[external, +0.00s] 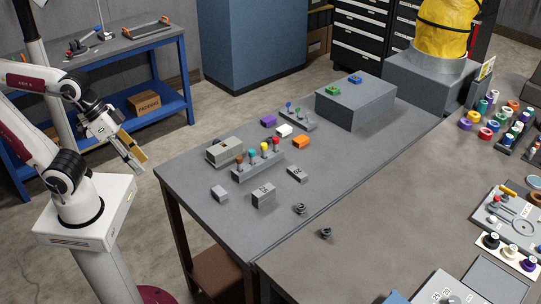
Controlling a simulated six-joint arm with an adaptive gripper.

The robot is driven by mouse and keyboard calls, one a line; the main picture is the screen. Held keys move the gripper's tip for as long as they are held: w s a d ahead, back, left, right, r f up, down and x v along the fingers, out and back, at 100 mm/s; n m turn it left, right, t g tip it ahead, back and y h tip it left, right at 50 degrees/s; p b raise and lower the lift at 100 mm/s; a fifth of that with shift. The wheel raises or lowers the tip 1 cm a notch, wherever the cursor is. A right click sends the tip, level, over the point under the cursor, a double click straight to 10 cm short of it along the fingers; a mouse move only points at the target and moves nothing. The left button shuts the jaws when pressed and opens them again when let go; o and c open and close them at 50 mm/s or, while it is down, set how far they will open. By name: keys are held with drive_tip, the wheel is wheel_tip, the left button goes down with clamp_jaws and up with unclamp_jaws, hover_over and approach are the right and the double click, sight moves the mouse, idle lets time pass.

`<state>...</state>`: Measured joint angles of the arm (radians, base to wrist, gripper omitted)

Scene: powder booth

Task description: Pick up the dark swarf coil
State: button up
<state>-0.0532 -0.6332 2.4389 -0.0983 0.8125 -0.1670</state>
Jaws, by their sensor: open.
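Two small dark lumps look like coils: one dark coil (300,209) lies on the grey table near its right-hand edge, and another dark coil (326,232) lies just past the seam on the adjoining surface. They are too small to tell apart or to tell which is swarf. My gripper (139,164) is at the left, off the table's left edge and raised, pointing down and to the right. It is open, holds nothing visible, and is well apart from both coils.
Grey blocks (263,195) and a holder with coloured-handled pieces (258,164) stand between my gripper and the coils. A large grey block (356,103) stands farther back.

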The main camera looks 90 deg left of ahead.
drive_tip(key=w+a+n+t, duration=0.1)
drive_tip(key=w+a+n, duration=0.45)
drive_tip(key=w, duration=0.25)
drive_tip(key=w+a+n+t+y, duration=0.1)
drive_tip(key=w+a+n, duration=0.3)
drive_tip(key=w+n, duration=0.4)
drive_tip(key=w+a+n+t, duration=0.1)
drive_tip(key=w+a+n, duration=0.4)
drive_tip(key=w, duration=0.4)
drive_tip(key=n+g+y, duration=0.2)
drive_tip(key=n+y, duration=0.4)
drive_tip(key=n, duration=1.6)
approach(269, 138)
drive_tip(key=shift+w, duration=0.6)
drive_tip(key=shift+a+f+n, duration=0.35)
drive_tip(key=shift+f+n, duration=0.1)
drive_tip(key=shift+n, duration=0.1)
drive_tip(key=shift+x, duration=1.25)
drive_tip(key=shift+f, duration=0.15)
